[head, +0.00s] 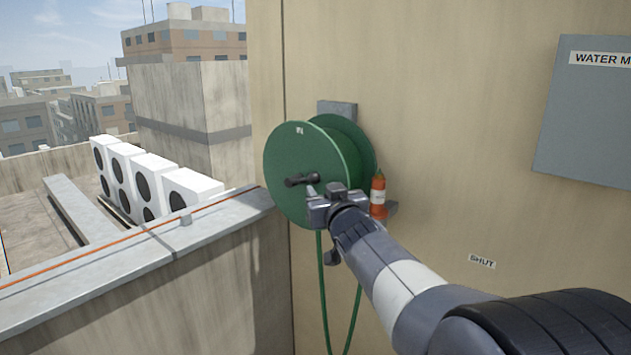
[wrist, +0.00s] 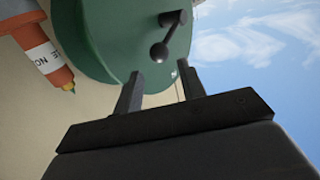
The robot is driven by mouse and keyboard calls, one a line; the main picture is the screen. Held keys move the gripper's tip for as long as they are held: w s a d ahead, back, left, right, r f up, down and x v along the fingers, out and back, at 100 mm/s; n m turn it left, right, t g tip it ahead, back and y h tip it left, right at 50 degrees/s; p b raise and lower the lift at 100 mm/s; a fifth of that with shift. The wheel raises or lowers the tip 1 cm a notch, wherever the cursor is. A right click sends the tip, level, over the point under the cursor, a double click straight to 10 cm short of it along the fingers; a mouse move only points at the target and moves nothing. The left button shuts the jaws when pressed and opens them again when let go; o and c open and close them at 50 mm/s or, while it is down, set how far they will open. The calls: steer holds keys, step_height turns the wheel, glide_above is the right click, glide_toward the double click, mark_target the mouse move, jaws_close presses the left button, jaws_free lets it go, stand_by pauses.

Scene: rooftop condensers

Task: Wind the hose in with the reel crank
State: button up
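The green hose reel (head: 305,160) is mounted on the beige wall, and its face fills the top of the wrist view (wrist: 105,35). A dark crank (head: 300,181) with a round knob sticks out from the reel's face; the crank knob is also in the wrist view (wrist: 158,52). The green hose (head: 321,290) hangs below the reel in a loop. My gripper (head: 318,193) is in front of the reel, close to the crank. In the wrist view my gripper (wrist: 159,78) has its fingers apart with nothing between them; the knob appears just beyond the fingertips.
An orange bottle (head: 378,196) stands on a small bracket right of the reel, close to my gripper. A grey water box (head: 590,120) is on the wall at right. A parapet (head: 130,255) runs at left, with white condensers (head: 150,180) beyond it.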

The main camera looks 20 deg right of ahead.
mark_target(316, 181)
steer(key=w+p, duration=0.1)
steer(key=w, duration=0.6)
steer(key=shift+c, duration=0.2)
jaws_close()
